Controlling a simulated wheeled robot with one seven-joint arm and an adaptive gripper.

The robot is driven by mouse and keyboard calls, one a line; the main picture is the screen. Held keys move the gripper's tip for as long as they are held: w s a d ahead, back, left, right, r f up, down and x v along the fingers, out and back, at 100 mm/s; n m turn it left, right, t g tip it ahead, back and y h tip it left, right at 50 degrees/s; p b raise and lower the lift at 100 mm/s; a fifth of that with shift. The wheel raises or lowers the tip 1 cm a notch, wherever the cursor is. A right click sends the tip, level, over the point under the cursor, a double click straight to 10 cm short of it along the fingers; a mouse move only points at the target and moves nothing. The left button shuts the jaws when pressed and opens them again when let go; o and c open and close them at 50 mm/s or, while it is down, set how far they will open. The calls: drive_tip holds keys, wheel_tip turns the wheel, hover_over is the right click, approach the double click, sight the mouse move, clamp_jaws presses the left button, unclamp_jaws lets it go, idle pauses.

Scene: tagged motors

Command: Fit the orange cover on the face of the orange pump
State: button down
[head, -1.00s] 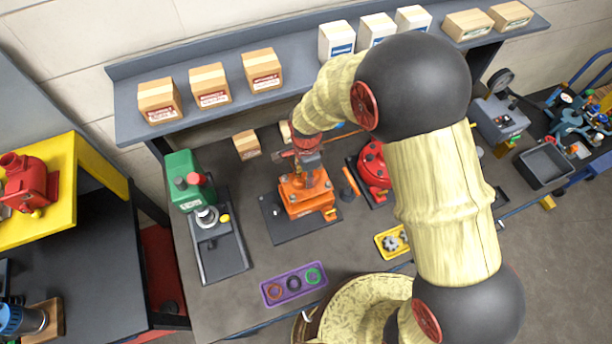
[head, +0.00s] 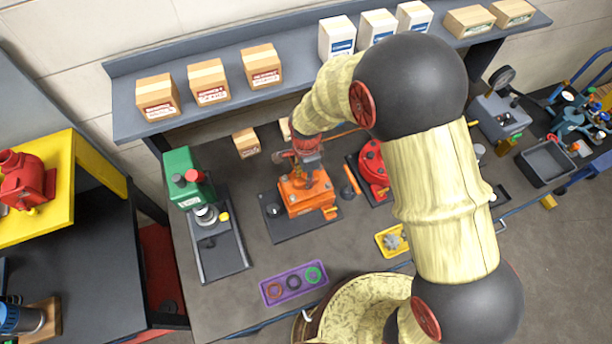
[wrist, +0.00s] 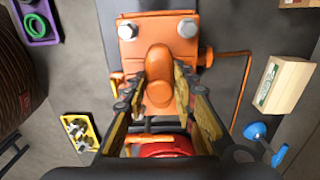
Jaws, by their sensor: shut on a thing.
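The orange pump (head: 305,197) stands on a dark plate on the bench. In the wrist view, an orange block with two silver bolts (wrist: 158,28) is at the top centre. My gripper (wrist: 162,82) is shut on a rounded orange piece (wrist: 158,68), which appears to be the orange cover. The piece sits right at the bolted orange block; I cannot tell whether they touch. In the head view my gripper (head: 303,165) is just above the pump, and it hides the held piece there.
A green press (head: 188,180) stands left of the pump, and a red round machine (head: 373,165) stands close on its right. A purple tray of rings (head: 294,283) and a yellow tray (head: 392,240) lie in front. The shelf (head: 225,113) with boxes runs behind.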

drive_tip(key=shift+f+b, duration=1.5)
drive_tip(key=shift+f, duration=0.75)
drive_tip(key=c, duration=1.4)
unclamp_jaws()
drive_tip(key=shift+s+f, duration=0.1)
drive_tip(key=shift+r+p, duration=1.7)
drive_tip(key=shift+r, duration=1.35)
wheel_tip(320, 180, up, 12)
